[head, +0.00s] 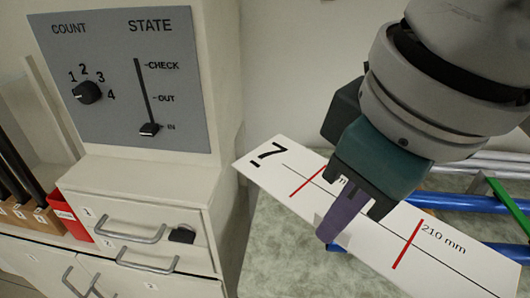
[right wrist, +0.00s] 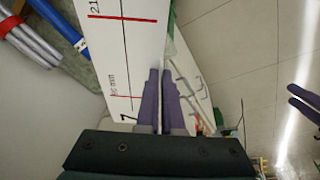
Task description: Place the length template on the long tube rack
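The length template (head: 300,205) is a white board with red marks, a black line, a "7" and "210 mm". It hangs tilted across the middle right of the head view, and also fills the upper left of the right wrist view (right wrist: 125,55). My right gripper (head: 328,238) looks shut on the template near its "7" end, fingers close together at its edge. Blue tubes (head: 450,203) lie partly behind the template; I cannot tell whether they belong to the long tube rack. My left gripper (right wrist: 291,96) shows only in the right wrist view, empty, with a gap between its fingers.
A green bar (head: 508,206) crosses the tubes at right, near pale grey tubes (head: 500,167). A mottled green-grey surface (head: 275,250) lies below. A cabinet with drawers (head: 150,220) and a control panel (head: 120,80) stands left. A red bin (head: 68,215) stands beside it.

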